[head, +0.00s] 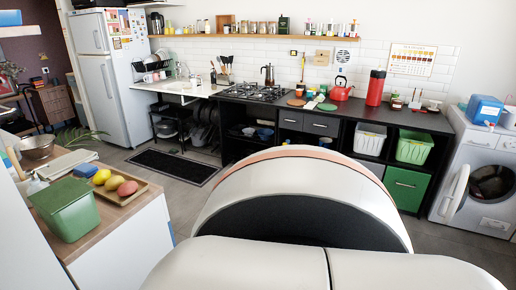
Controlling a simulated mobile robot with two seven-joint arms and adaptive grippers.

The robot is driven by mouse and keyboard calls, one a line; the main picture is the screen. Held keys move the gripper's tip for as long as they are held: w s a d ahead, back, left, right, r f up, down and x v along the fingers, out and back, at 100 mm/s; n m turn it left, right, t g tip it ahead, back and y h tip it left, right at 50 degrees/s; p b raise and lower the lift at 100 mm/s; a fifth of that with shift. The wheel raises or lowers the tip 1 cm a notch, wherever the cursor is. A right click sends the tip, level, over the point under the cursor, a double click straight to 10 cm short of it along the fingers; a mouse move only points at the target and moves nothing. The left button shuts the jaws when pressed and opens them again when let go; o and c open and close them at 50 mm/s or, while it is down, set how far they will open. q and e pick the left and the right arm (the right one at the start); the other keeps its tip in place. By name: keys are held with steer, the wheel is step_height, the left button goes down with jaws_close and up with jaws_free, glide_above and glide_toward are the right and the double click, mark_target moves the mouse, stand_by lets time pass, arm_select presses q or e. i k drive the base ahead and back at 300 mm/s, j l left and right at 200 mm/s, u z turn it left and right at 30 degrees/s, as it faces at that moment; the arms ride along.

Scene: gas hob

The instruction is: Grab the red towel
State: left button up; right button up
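I cannot make out a red towel in the head view. The red things that show are a kettle (340,91) and a tall canister (375,88) on the dark counter. Neither of my grippers is in view. White rounded parts of my own body fill the lower middle and hide the floor and part of the cabinet fronts behind them.
The gas hob (254,92) with a moka pot (268,75) is in the dark counter (425,120). A washing machine (477,165) stands right, a fridge (105,80) left. A near-left counter (150,205) holds a green bin (65,208) and fruit tray. A dark mat (172,167) lies on open floor.

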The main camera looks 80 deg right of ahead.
mark_target(474, 191)
steer(key=k+l, duration=0.15)
steer(key=l, duration=0.3)
steer(key=k+l, duration=0.15)
steer(key=l, duration=0.3)
steer(key=k+l, duration=0.2)
steer(key=l, duration=0.25)
steer(key=k+l, duration=0.15)
steer(key=l, duration=0.35)
steer(key=k+l, duration=0.15)
steer(key=l, duration=0.3)
steer(key=k+l, duration=0.15)
steer(key=l, duration=0.3)
steer(key=k+l, duration=0.15)
steer(key=l, duration=0.3)
steer(key=k+l, duration=0.2)
steer(key=l, duration=0.25)
steer(key=l+z, duration=0.35)
steer(key=k+l+z, duration=0.1)
steer(key=l+z, duration=0.25)
steer(key=z, duration=3.85)
